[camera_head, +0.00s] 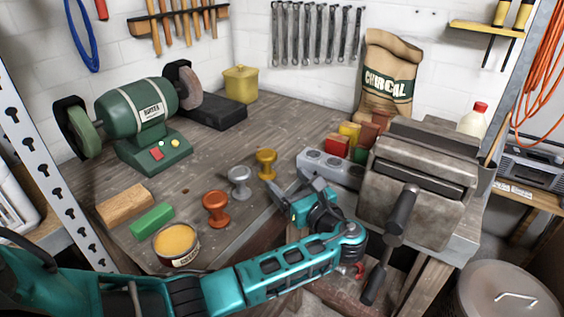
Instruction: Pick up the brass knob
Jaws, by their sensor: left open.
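The brass knob (266,163) stands upright on the wooden workbench (225,135), at the right end of a row of three knobs. The silver knob (239,181) is beside it on the left, and the copper knob (216,208) is further left and nearer. My left gripper (285,193) is open and empty, just to the right and near side of the brass knob, by the bench edge. It appears apart from the knob. My right gripper is not in view.
A grey vise (420,175) stands close on the right, with a grey socket block (328,169) beside it. A tin (176,245), a green block (152,219) and a wood block (124,205) lie at the front left. A green bench grinder (140,110) stands behind. Bench space behind the knobs is clear.

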